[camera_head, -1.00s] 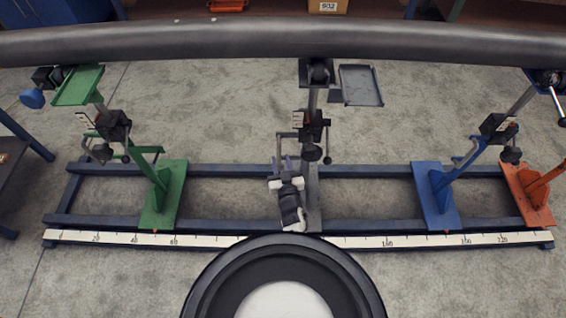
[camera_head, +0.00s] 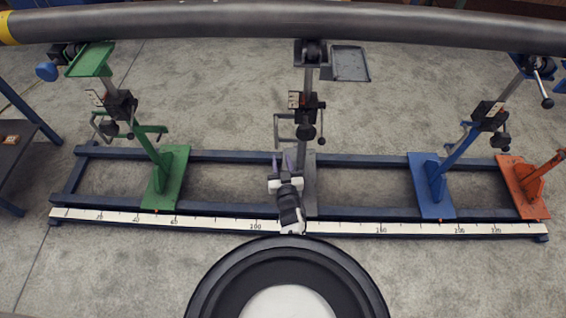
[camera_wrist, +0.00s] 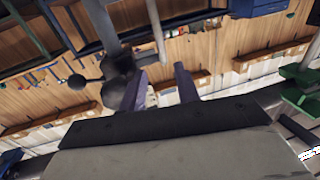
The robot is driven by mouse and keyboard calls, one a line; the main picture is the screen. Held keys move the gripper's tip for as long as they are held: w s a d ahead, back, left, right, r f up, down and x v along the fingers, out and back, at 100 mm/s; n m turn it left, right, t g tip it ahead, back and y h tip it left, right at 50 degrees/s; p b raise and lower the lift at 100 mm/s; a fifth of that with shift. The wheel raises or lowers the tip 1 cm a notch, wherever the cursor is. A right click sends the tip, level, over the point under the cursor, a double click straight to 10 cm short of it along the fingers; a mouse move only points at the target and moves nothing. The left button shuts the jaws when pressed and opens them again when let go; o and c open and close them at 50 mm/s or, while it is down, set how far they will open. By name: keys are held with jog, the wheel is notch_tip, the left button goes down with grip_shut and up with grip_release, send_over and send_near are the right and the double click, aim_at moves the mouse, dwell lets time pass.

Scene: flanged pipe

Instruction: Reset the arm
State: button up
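My gripper (camera_head: 282,161) is in front of the middle grey stand (camera_head: 308,125), low over the blue floor frame (camera_head: 350,157). Its two purple-grey fingers point up and away from my round base. In the wrist view the fingers of my gripper (camera_wrist: 160,82) stand apart with nothing between them. The gripper overlaps the foot of the grey stand in the head view, and I cannot tell whether they touch.
A long dark pipe (camera_head: 200,23) crosses the top of the head view. A green stand (camera_head: 165,180), a blue stand (camera_head: 433,185) and an orange stand (camera_head: 523,188) stand on the frame. A ruler strip (camera_head: 420,229) runs along its near edge. A dark table (camera_head: 17,148) is at left.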

jog(key=shift+s, duration=0.3)
dwell(0.5)
